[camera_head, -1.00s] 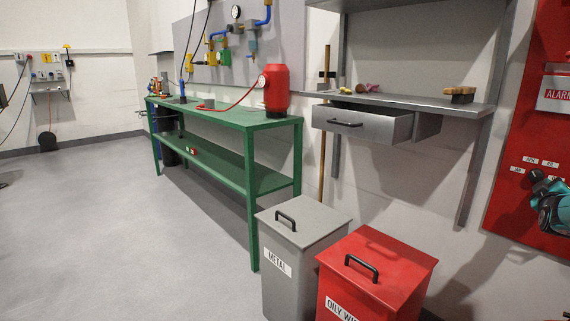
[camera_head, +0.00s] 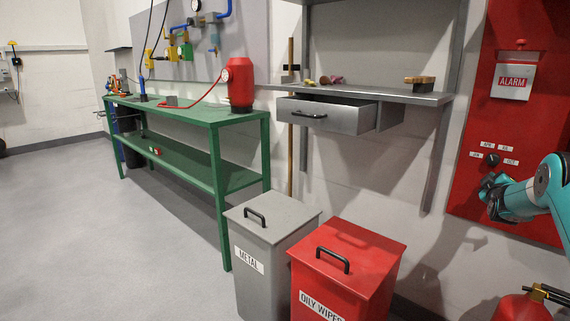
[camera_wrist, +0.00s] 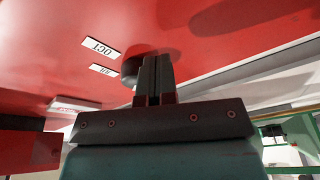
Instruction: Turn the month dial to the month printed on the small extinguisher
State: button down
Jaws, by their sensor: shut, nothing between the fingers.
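The dark month dial (camera_head: 490,161) is on the red wall panel at the right, ringed by small white labels: APR, JUL, JAN and OCT.
A white ALARM box (camera_head: 514,82) is above the dial. A shelf with an open drawer (camera_head: 325,114) is to the left. A grey METAL bin (camera_head: 262,235) and a red OILY WIPES bin (camera_head: 345,265) stand in front. A green bench (camera_head: 200,112) is further left, with open floor beyond.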

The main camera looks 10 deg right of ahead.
jog(key=s+a, duration=0.1)
jog(key=s+a+r, duration=0.1)
jog(key=s, duration=0.1)
jog(key=s+a, duration=0.1)
jog(key=shift+s+a+r+p, duration=0.1)
jog(key=shift+s+r+p, duration=0.1)
jog(key=shift+r+p, duration=0.2)
